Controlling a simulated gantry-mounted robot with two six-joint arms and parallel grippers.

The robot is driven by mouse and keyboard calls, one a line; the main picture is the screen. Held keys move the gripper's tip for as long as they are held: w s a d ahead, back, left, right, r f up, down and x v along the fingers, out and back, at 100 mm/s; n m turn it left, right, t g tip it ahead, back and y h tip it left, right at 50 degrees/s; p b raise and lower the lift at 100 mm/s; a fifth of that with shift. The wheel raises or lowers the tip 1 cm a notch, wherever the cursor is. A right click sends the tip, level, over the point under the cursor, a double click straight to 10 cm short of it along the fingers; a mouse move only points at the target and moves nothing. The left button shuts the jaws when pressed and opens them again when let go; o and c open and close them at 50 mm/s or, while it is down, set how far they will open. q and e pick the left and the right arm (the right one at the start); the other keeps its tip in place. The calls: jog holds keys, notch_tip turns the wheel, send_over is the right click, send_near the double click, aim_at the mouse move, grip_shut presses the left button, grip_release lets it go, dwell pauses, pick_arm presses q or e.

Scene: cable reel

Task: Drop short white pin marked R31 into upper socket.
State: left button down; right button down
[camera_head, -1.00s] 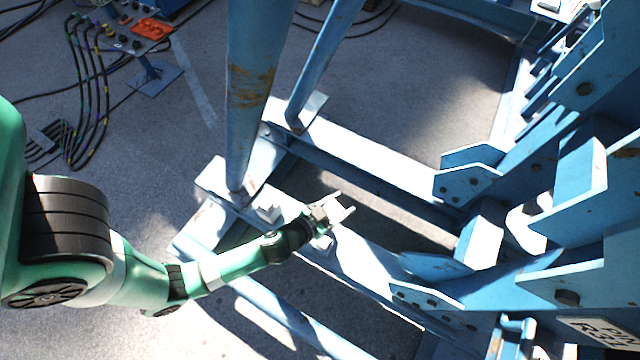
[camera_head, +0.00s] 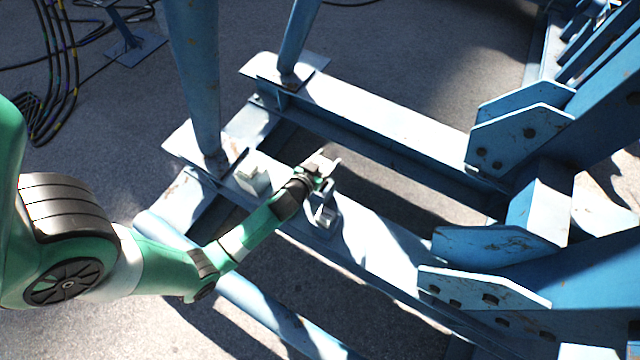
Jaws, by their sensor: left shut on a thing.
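My left gripper (camera_head: 325,162) is shut, held above the blue beam near the middle of the view. Its pale fingertips point up and to the right. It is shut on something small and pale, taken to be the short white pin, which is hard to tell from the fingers. No R31 marking can be read. A small pale upright bracket (camera_head: 327,217) stands on the beam just below the gripper in the picture. I cannot make out an upper socket for certain. My right gripper is not in view.
A white block (camera_head: 254,173) sits on the blue beam (camera_head: 375,235) left of the gripper. Blue posts (camera_head: 195,75) rise behind it. Blue bolted plates (camera_head: 519,135) crowd the right side. Black cables (camera_head: 55,75) lie on the grey floor at upper left.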

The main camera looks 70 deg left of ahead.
pick_arm(q)
jog(key=shift+a+f, duration=0.2)
jog(key=shift+f, duration=0.3)
jog(key=shift+r, duration=0.1)
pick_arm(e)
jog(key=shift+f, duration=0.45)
